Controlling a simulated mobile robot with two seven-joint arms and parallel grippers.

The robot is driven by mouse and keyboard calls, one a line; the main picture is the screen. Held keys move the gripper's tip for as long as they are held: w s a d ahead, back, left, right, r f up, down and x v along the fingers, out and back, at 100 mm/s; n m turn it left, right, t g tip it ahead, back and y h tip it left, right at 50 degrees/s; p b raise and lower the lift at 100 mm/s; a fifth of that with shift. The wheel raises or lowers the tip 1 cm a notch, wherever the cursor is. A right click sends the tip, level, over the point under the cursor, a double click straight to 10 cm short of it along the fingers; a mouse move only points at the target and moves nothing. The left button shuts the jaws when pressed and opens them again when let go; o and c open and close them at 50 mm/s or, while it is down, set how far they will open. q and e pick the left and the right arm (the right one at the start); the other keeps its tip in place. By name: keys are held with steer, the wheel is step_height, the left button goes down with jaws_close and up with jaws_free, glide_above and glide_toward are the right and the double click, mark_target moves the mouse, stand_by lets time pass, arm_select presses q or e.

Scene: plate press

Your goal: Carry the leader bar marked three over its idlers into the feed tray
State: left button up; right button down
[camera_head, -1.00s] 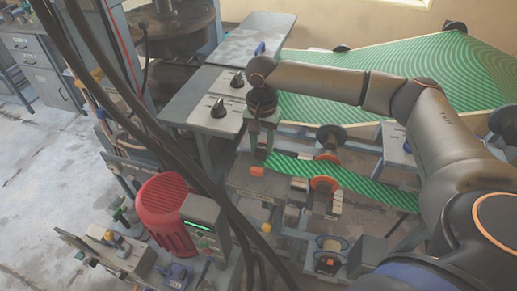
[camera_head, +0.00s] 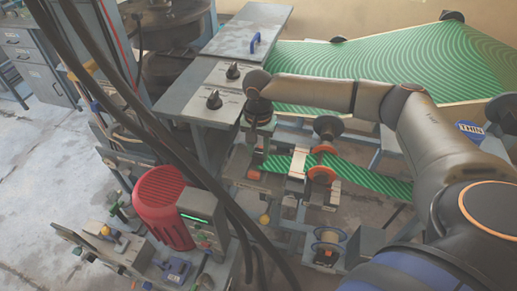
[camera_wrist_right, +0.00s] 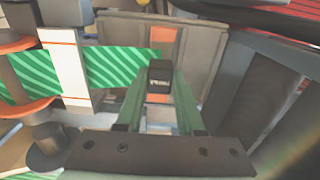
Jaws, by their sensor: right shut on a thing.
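My right gripper (camera_head: 256,152) points down at the left end of a green striped band (camera_head: 345,173). In the right wrist view its green fingers (camera_wrist_right: 158,100) are shut on a small dark bar (camera_wrist_right: 159,77). The bar has a pale mark that I cannot read. The band (camera_wrist_right: 115,66) runs left from the bar. The band passes an idler with orange discs (camera_head: 322,174). A grey tray (camera_wrist_right: 120,35) with an orange patch lies beyond the bar in the right wrist view. My left gripper is not in view.
A pale block with orange lines (camera_head: 297,163) crosses the band between gripper and idler. A red motor (camera_head: 163,203) stands at front left. A grey table with black knobs (camera_head: 190,95) is behind. Dark cables hang in front of the head view.

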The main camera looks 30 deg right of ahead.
steer(key=shift+c, duration=2.2)
jaws_free()
steer(key=shift+r, duration=0.15)
steer(key=shift+r, duration=0.4)
steer(key=s+a+r, duration=0.7)
steer(key=s+r, duration=0.5)
steer(key=shift+a, duration=0.15)
